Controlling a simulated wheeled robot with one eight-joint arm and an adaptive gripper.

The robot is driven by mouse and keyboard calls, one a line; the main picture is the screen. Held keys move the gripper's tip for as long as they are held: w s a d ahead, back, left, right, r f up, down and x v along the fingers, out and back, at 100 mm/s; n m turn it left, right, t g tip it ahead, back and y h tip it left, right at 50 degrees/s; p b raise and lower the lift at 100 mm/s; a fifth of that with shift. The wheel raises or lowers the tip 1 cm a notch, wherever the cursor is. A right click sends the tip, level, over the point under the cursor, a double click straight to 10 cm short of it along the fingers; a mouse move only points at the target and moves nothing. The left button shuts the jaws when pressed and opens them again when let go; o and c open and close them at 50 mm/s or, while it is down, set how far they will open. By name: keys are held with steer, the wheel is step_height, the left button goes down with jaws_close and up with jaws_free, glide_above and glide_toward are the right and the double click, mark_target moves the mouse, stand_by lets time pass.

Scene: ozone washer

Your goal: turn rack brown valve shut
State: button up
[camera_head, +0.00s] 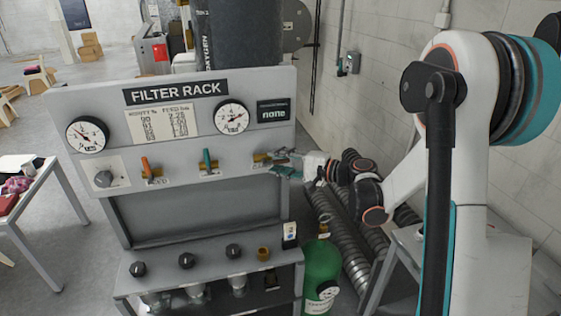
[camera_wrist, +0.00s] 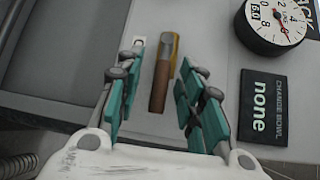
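The brown valve handle (camera_wrist: 161,84) is a brown-yellow lever on the filter rack's front panel. In the wrist view it stands between my gripper's teal fingers (camera_wrist: 160,97), with a gap on both sides. My gripper is open and apart from the handle in that view. In the head view my gripper (camera_head: 284,163) is at the right end of the panel, beside the brown valve (camera_head: 262,158), which it partly hides. The filter rack (camera_head: 200,185) is a grey cabinet with an orange lever (camera_head: 147,168) and a teal lever (camera_head: 207,160) further left.
Two gauges, the left one (camera_head: 88,135) and the right one (camera_head: 231,117), sit above the levers. A "none" display (camera_head: 273,112) is close to the brown valve. A lower shelf carries several black knobs. A green cylinder (camera_head: 322,268) stands right of the rack. A table (camera_head: 40,200) is at left.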

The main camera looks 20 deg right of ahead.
mark_target(276, 160)
jaws_close()
steer(key=shift+r, duration=0.1)
steer(key=shift+a+r+n+g+h+p, duration=0.15)
steer(key=shift+r+n+g+h+p, duration=0.4)
steer(key=shift+n+h, duration=0.55)
steer(key=r+n+h, duration=0.1)
steer(key=a+r+n+g+h, duration=0.1)
steer(key=h, duration=0.1)
steer(key=shift+p, duration=0.35)
steer(key=n+h, duration=0.1)
steer(key=h, duration=0.1)
steer(key=a+r+n+h, duration=0.1)
steer(key=shift+a+g+h, duration=0.3)
steer(key=shift+g+h, duration=0.05)
steer(key=shift+h, duration=0.05)
steer(key=a+n+h+b, duration=0.1)
steer(key=h, duration=0.1)
steer(key=n+h+b, duration=0.1)
steer(key=h, duration=0.1)
steer(key=shift+a+r, duration=0.15)
steer(key=shift+a, duration=0.25)
